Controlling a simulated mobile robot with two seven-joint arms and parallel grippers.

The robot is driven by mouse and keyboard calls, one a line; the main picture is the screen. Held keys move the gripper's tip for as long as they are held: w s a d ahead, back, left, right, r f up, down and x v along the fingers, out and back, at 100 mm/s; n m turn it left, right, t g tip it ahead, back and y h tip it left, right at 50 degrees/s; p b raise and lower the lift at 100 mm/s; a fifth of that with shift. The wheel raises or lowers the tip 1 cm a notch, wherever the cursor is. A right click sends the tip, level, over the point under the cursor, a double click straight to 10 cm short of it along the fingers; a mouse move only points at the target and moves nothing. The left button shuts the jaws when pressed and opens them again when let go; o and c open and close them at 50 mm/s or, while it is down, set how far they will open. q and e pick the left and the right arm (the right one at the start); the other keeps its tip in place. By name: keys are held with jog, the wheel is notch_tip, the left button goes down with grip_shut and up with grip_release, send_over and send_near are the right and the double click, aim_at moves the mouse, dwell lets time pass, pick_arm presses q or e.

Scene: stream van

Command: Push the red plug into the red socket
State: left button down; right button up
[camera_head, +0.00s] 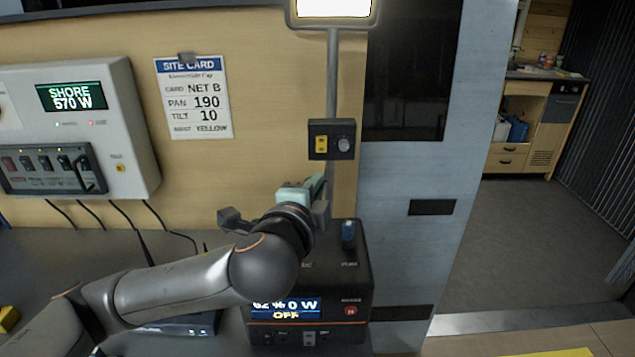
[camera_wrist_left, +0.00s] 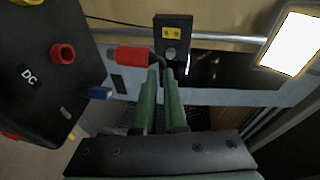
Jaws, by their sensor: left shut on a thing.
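The red plug (camera_wrist_left: 132,56) shows in the left wrist view as a red cylinder with a dark end. My left gripper (camera_wrist_left: 163,68) is shut on that dark end with its green fingers. The red socket (camera_wrist_left: 63,53) stands up from the black power box (camera_wrist_left: 35,95), to the left of the plug and clearly apart from it. In the head view my left gripper (camera_head: 312,190) is over the back of the power box (camera_head: 358,278). There my arm hides the plug and the red socket. My right gripper is in neither view.
A blue connector (camera_head: 348,235) stands on the box's top; it also shows in the left wrist view (camera_wrist_left: 100,93). A pole with a lamp (camera_head: 333,8) and a small switch box (camera_head: 332,139) rises behind. A wall panel (camera_head: 130,140) with hanging cables is at left.

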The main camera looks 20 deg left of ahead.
pick_arm(q)
jog(key=shift+g, duration=0.4)
notch_tip(320, 180, down, 5)
jog(key=shift+r+b, duration=0.15)
jog(key=shift+b, duration=0.15)
jog(key=shift+f+b, duration=0.65)
jog(key=shift+f, duration=0.65)
dwell(0.7)
jog(key=c, duration=0.9)
grip_release()
jog(key=shift+s, duration=0.1)
